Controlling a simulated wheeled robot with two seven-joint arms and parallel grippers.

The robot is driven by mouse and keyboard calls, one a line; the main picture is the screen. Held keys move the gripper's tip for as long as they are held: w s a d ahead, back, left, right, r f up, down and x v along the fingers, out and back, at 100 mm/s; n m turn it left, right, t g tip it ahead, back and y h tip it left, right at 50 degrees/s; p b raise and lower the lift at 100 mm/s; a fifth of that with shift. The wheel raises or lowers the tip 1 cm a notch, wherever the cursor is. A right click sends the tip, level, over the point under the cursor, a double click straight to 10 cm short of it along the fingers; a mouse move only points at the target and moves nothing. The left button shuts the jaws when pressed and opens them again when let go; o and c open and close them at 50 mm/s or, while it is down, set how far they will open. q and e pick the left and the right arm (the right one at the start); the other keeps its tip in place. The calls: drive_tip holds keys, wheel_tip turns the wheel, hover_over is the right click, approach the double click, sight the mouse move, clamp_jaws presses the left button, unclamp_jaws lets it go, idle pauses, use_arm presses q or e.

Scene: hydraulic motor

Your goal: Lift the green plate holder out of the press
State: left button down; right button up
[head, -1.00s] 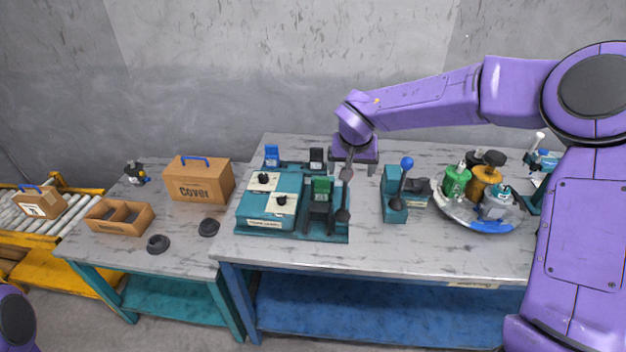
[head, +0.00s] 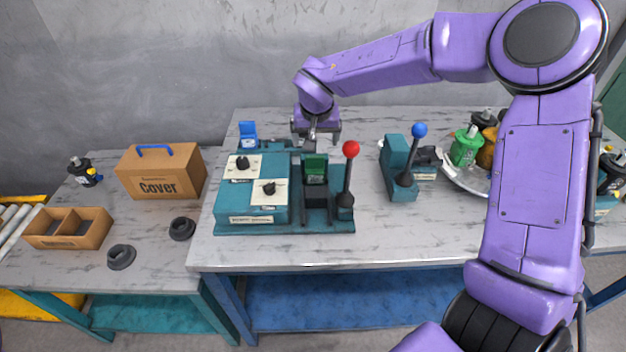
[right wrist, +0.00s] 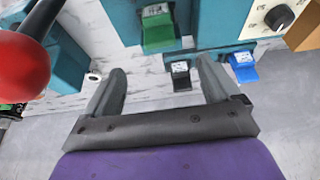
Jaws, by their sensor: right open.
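The green plate holder (head: 315,168) sits in the dark press (head: 317,197) on the teal fixture, at the middle of the table. It also shows at the top of the right wrist view (right wrist: 158,30). My right gripper (head: 316,140) is open and empty, behind and above the green holder and apart from it. In the right wrist view its two fingers (right wrist: 160,85) are spread with nothing between them. The press lever with a red ball (head: 350,149) stands to the right of the holder. It looms large at the left of the wrist view (right wrist: 22,75). My left gripper is out of view.
A blue holder (head: 248,133) stands at the back left of the fixture, and a black holder (right wrist: 180,76) shows near my fingers. A blue-ball lever unit (head: 403,170) stands to the right. A cover box (head: 160,172) is on the left table. The front table strip is clear.

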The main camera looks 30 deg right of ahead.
sight(315, 159)
drive_tip(key=x, duration=1.2)
drive_tip(key=shift+s+a+f+p, duration=0.1)
drive_tip(key=shift+s+p, duration=0.2)
drive_tip(key=shift+s, duration=0.1)
drive_tip(key=c, duration=1.1)
